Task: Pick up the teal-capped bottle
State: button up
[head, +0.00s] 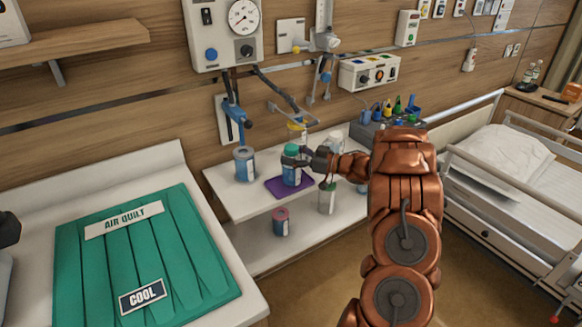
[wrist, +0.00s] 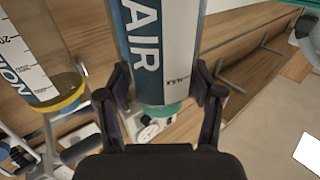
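The teal-capped bottle (head: 291,168) is upright over the purple mat (head: 275,188) on the white shelf unit's top in the head view. I cannot tell for certain whether its base touches the mat. My gripper (head: 303,158) reaches it from the right, with fingers at its upper part. In the wrist view the bottle (wrist: 150,45), with a blue and white "AIR" label, fills the space between my two fingers (wrist: 161,82). They lie against its sides, just by the teal cap (wrist: 160,109), which points down in the picture. The bottle's far end is out of the wrist view.
A blue-and-white can (head: 244,164) stands left of the mat. A caddy (head: 375,135) stands at the back right. A yellow-ringed container (wrist: 50,75) is close by on the left in the wrist view.

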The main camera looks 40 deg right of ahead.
jog(key=c, duration=0.8)
jog(key=shift+c, duration=0.2)
jog(key=shift+r, duration=0.15)
